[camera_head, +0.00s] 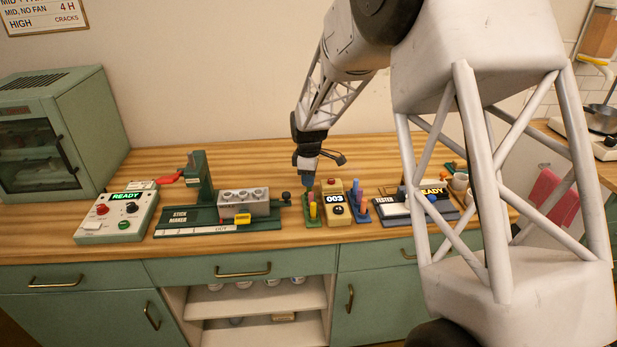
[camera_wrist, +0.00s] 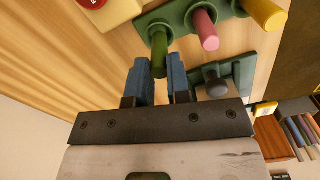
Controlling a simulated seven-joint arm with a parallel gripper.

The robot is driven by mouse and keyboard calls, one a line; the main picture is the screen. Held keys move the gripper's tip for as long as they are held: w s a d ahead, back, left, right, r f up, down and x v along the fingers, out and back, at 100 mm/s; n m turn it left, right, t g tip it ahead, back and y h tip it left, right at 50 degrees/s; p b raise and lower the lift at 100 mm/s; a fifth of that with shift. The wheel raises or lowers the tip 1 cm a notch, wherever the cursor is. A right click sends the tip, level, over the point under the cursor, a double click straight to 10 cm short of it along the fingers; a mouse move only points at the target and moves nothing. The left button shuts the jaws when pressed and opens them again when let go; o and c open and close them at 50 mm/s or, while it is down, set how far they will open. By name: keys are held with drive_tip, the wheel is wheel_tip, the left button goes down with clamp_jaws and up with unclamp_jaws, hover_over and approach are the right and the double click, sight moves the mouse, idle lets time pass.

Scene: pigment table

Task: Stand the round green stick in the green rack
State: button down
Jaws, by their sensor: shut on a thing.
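The round green stick (camera_wrist: 159,50) is between the blue fingertips of my gripper (camera_wrist: 160,82) in the wrist view. My gripper is shut on its near end. Its far end meets the green rack (camera_wrist: 180,18) at one end of the row; I cannot tell how deep it sits in a hole. A pink stick (camera_wrist: 204,30) and a yellow stick (camera_wrist: 264,12) stand in the same rack. In the head view my gripper (camera_head: 309,186) is over the back of the green rack (camera_head: 316,223), and the green stick is hidden or too small to make out.
A yellow counter box (camera_head: 335,211) reading 003 stands close to the rack's right, with a blue rack (camera_head: 360,213) of sticks beyond. The stick maker (camera_head: 185,217) is at left, with a dark knob (camera_wrist: 215,86) near the rack. The tester (camera_head: 395,209) is at right.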

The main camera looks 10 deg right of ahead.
drive_tip(key=shift+f, duration=0.4)
idle(0.8)
drive_tip(key=c, duration=1)
unclamp_jaws()
drive_tip(key=shift+r, duration=0.2)
drive_tip(key=shift+r, duration=3.8)
